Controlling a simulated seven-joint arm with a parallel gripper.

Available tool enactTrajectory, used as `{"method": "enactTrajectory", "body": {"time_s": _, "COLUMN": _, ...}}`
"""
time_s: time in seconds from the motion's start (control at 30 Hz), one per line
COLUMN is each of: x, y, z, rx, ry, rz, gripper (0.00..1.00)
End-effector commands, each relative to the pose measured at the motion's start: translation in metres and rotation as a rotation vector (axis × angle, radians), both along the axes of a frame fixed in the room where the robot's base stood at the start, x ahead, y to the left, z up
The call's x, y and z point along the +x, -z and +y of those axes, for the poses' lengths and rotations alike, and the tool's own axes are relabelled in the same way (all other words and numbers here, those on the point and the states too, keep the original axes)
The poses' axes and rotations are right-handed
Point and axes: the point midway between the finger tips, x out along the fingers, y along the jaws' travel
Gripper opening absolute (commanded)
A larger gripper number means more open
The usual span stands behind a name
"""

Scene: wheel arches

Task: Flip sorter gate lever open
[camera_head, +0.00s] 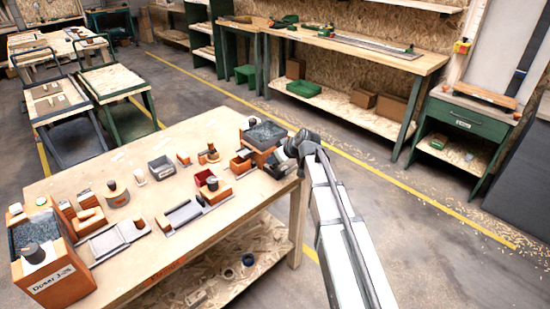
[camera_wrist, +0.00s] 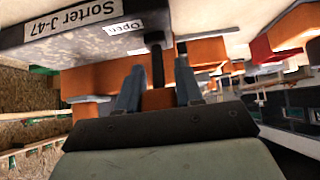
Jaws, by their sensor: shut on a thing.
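The sorter (camera_wrist: 75,42) is a dark speckled box labelled "Sorter J-47", seen close up and upside down in the wrist view. It has a white "Open" label (camera_wrist: 124,27) near a dark upright lever (camera_wrist: 157,66). My gripper (camera_wrist: 158,78) has its two blue-grey fingers on either side of the lever, shut on it; the exact contact is hard to see. In the head view, the sorter (camera_head: 262,136) is at the table's right corner and my gripper (camera_head: 278,164) is at its near right side. The lever is hidden there behind my arm.
The wooden table (camera_head: 150,150) holds several orange and grey fixtures. A larger orange box (camera_head: 52,280) stands at its near left corner, and an orange-and-red block (camera_head: 212,184) lies left of the sorter.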

Motion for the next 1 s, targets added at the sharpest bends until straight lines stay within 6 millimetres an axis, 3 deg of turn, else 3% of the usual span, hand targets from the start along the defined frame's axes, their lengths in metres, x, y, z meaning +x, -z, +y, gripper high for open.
{"method": "enactTrajectory", "body": {"time_s": 0.4, "x": -0.0002, "y": 0.0004, "z": -0.0002, "rx": 0.005, "ry": 0.000, "rz": -0.005, "gripper": 0.00}}
{"method": "enactTrajectory", "body": {"time_s": 0.43, "x": -0.0002, "y": 0.0004, "z": -0.0002, "rx": 0.005, "ry": 0.000, "rz": -0.005, "gripper": 0.39}}
{"method": "enactTrajectory", "body": {"time_s": 0.6, "x": -0.0002, "y": 0.0003, "z": -0.0002, "rx": 0.004, "ry": 0.000, "rz": -0.004, "gripper": 0.55}}
{"method": "enactTrajectory", "body": {"time_s": 1.0, "x": -0.0042, "y": -0.0048, "z": -0.0039, "rx": 0.004, "ry": 0.001, "rz": -0.005, "gripper": 0.57}}
